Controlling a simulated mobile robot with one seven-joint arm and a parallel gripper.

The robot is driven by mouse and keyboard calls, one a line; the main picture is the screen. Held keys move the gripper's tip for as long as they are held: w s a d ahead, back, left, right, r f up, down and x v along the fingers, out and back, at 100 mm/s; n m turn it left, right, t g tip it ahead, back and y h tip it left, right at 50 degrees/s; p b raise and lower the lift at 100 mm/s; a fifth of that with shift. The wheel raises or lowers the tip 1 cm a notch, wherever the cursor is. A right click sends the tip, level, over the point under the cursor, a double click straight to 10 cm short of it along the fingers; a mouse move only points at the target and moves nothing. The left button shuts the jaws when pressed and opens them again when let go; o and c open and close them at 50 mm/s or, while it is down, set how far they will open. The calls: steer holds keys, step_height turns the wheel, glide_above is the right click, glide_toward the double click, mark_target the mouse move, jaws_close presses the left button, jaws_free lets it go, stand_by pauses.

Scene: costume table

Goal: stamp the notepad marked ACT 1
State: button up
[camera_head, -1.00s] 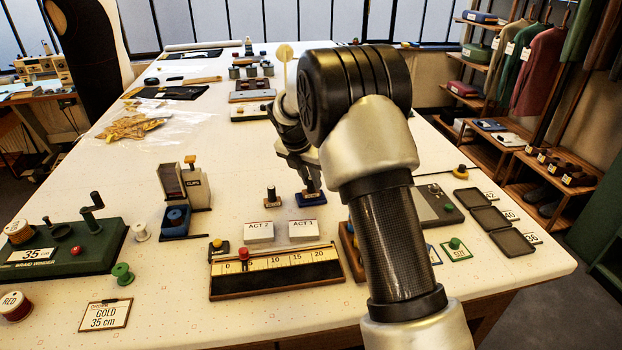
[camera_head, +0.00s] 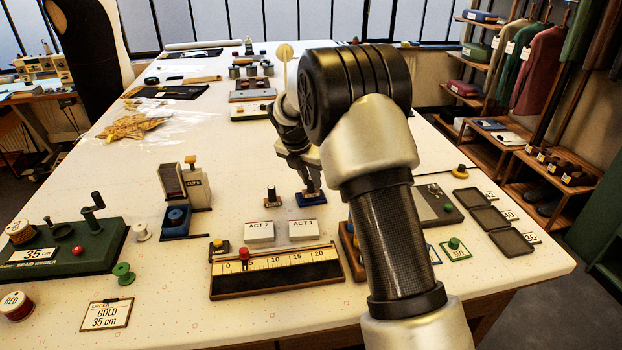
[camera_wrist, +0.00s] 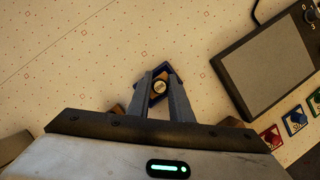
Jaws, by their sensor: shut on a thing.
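My gripper (camera_head: 310,182) is shut on the handle of a stamp (camera_wrist: 159,86), whose round top shows between the fingers in the wrist view. The stamp stands at the blue ink pad (camera_head: 311,201), which also shows around it in the wrist view (camera_wrist: 153,101). I cannot tell whether its base touches the pad. The notepad marked ACT 1 (camera_head: 302,236) lies just in front of the pad, with the notepad marked ACT 2 (camera_head: 259,237) to its left. A second dark stamp (camera_head: 270,195) stands upright left of the ink pad.
A ruler block (camera_head: 275,283) with a red knob lies in front of the notepads. A CLIPS dispenser (camera_head: 185,185) stands to the left. A grey-screened device (camera_wrist: 269,70) lies to the right of my gripper. The table behind the pad is mostly clear.

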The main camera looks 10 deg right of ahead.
step_height(320, 180, up, 7)
steer(key=p, duration=0.6)
stand_by(0.4)
